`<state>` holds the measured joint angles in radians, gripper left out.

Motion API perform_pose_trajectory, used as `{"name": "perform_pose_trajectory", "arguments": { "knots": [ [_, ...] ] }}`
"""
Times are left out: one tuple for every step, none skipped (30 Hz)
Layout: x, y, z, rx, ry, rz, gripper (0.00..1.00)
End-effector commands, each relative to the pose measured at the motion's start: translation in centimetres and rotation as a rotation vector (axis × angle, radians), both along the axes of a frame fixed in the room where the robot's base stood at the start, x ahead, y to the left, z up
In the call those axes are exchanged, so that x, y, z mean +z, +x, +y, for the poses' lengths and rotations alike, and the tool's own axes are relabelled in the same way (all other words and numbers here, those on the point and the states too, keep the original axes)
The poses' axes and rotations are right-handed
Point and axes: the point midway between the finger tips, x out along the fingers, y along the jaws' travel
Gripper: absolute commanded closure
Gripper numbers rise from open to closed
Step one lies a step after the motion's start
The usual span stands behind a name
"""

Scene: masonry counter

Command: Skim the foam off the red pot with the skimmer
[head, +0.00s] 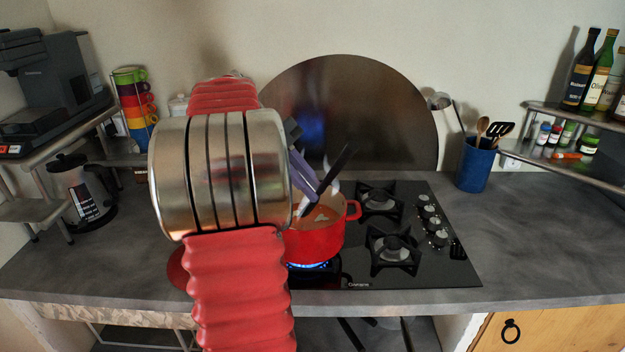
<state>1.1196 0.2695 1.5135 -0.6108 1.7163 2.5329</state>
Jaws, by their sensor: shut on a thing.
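The red pot (318,243) stands on the front left burner of the hob, with a blue flame under it. Pale foam (322,214) shows on the brownish liquid inside. My gripper (315,190) is above the pot's opening, shut on the dark handle of the skimmer (339,166). The handle is tilted, its upper end leaning right. The skimmer's head is not clearly visible, so I cannot tell whether it touches the liquid. My arm hides the pot's left side.
A blue crock (474,165) with a wooden spoon and a slotted turner stands right of the hob (450,265). Two burners right of the pot are empty. A kettle (80,190) and a cup rack (138,110) are at left. A bottle shelf (560,112) juts out at right.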

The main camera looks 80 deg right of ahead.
Motion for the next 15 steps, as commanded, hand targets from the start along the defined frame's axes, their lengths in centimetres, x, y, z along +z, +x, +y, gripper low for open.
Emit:
{"name": "perform_pose_trajectory", "arguments": {
  "knots": [
    [-0.3,0.1,-0.1,0.000,0.001,0.001,1.00],
    [-0.4,0.2,-0.2,0.000,0.002,0.000,1.00],
    [-0.6,0.3,-0.3,0.000,0.002,0.000,1.00],
    [-0.8,0.3,-0.3,-0.001,0.001,0.001,1.00],
    [-0.9,0.4,-0.4,-0.001,0.001,0.000,1.00],
    [-1.1,0.5,-0.5,-0.001,0.001,0.000,1.00],
    [-1.2,0.5,-0.6,-0.001,0.001,0.000,1.00],
    [-1.3,0.6,-0.7,-0.001,0.000,0.001,1.00],
    [-1.5,0.7,-0.8,-0.001,0.000,0.001,1.00],
    [-1.7,0.7,-0.8,-0.001,0.000,0.001,1.00],
    [-1.8,0.8,-0.9,0.000,0.000,0.001,1.00],
    [-2.0,0.9,-1.0,0.000,0.000,0.001,1.00],
    [-2.1,1.0,-1.1,0.000,0.000,0.001,1.00],
    [-2.3,1.0,-1.1,-0.001,0.001,0.000,1.00],
    [-2.5,1.1,-1.2,-0.001,0.001,0.000,1.00]
  ]
}}
